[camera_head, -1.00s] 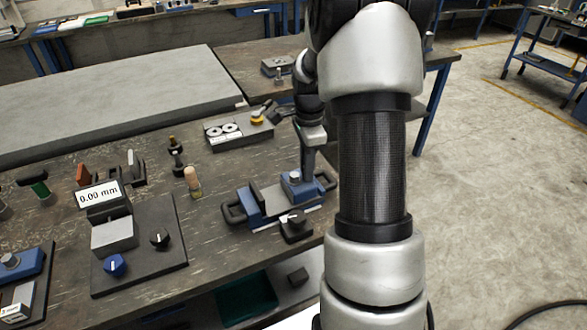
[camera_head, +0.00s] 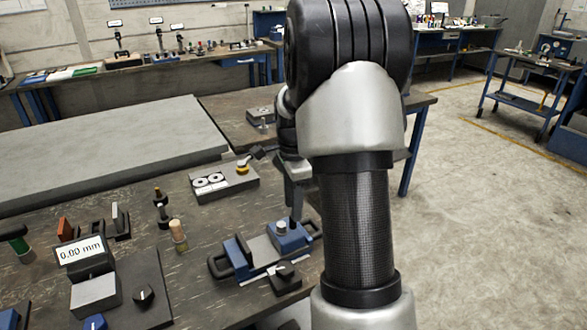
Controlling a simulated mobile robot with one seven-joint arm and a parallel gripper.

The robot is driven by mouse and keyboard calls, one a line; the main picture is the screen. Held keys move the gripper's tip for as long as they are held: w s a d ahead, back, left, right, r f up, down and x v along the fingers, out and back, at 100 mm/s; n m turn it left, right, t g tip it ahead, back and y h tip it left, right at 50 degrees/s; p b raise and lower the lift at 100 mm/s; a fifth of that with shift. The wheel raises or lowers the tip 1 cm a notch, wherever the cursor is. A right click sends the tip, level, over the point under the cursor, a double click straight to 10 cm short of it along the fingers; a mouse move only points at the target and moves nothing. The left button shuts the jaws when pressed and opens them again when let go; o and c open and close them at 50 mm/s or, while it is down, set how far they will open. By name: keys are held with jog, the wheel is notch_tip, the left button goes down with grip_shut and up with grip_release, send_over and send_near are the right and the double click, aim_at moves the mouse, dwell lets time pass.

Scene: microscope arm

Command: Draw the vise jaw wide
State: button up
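The vise (camera_head: 262,250) is blue and grey with dark loop handles at both ends. It lies near the front edge of the dark workbench, left of my arm. Its left blue jaw (camera_head: 238,256) and its right blue block (camera_head: 290,238), which has a pale round knob on top, stand apart with a grey flat surface between them. My gripper (camera_head: 296,212) points down at the right block, at or just behind its knob. I cannot tell whether it touches. My arm hides part of the gripper, and its finger opening does not show.
A black knob block (camera_head: 285,278) sits in front of the vise. A gauge reading 0.00 mm (camera_head: 82,251) stands at left. A wooden-topped peg (camera_head: 178,235) and a box with two white discs (camera_head: 222,182) stand nearby. A grey slab (camera_head: 110,150) lies behind.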

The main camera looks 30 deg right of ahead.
notch_tip(320, 180, up, 13)
jog(key=p, duration=0.1)
jog(key=shift+p, duration=0.4)
jog(key=shift+a, duration=0.1)
jog(key=s+a+r+n+t, duration=0.3)
jog(key=s+a+r+n, duration=0.4)
jog(key=s+a+n, duration=0.25)
jog(key=s+a+f+n+t, duration=0.2)
jog(key=s+a+n+t, duration=0.1)
jog(key=s+a+n, duration=0.7)
notch_tip(320, 180, up, 12)
jog(key=s+d+p, duration=0.1)
jog(key=d+p, duration=0.1)
jog(key=p, duration=1)
jog(key=shift+s+n, duration=0.3)
jog(key=shift+n, duration=0.05)
